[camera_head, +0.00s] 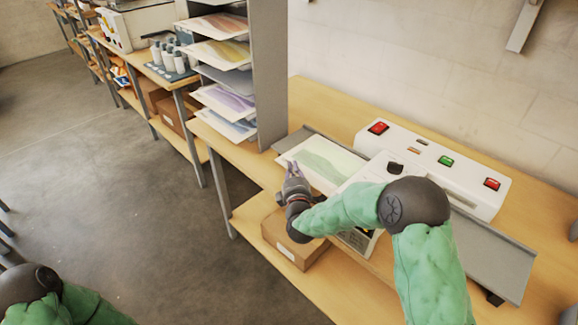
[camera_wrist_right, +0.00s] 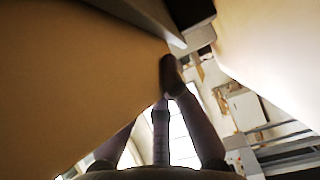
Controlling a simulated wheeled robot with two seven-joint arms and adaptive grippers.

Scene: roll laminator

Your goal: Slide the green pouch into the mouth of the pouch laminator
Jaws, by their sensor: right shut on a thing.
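The green pouch (camera_head: 322,160), a pale sheet with a green wavy print, lies nearly flat over the left part of the grey feed tray (camera_head: 284,143). The pouch laminator (camera_head: 480,198) is a long white machine along the back of the table. My left gripper is out of view.
A grey rack (camera_head: 270,75) with several printed sheets stands left of the laminator. A cardboard box (camera_head: 285,240) sits on the lower shelf beneath my right gripper. Red (camera_head: 378,127) and green (camera_head: 446,160) buttons are on the laminator's top. Open floor lies to the left.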

